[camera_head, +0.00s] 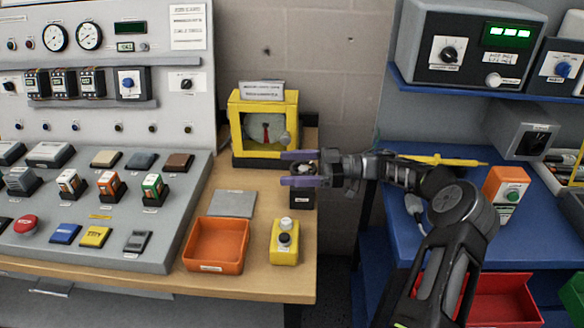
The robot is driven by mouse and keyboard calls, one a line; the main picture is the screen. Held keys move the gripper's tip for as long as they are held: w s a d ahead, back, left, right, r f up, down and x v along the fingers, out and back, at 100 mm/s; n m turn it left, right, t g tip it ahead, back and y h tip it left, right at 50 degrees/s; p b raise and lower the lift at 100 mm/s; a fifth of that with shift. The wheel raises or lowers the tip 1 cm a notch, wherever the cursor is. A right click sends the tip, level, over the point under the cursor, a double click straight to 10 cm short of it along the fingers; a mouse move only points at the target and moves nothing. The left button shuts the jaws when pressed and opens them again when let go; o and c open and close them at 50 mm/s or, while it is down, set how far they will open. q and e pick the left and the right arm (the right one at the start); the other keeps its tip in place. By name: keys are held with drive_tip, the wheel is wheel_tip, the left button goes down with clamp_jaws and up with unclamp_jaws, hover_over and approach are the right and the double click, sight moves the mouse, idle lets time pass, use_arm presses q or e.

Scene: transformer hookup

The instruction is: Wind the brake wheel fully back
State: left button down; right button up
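A yellow-framed unit (236,122) stands at the back of the wooden bench, with a white sign on top too small to read. A pale round disc (258,130) with a red mark shows inside its frame, and a grey knob is at its right side. I cannot tell for sure which part is the brake wheel. My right gripper (290,168), with purple fingers, reaches in from the right. Its fingers are apart, in front and to the right of the yellow unit. A small black box (301,198) is just below it, partly hidden by the gripper. My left gripper is not in view.
An orange tray (190,262), a grey plate (232,204) and a yellow button box (284,252) sit on the bench. A sloped control console (120,240) fills the left. The blue bench (405,150) at right holds a yellow probe-like tool (440,160) behind my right arm.

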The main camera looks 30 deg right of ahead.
sight(292, 168)
drive_tip(key=shift+o, duration=0.2)
wheel_tip(292, 168, up, 10)
idle(0.6)
drive_tip(key=shift+f, duration=0.1)
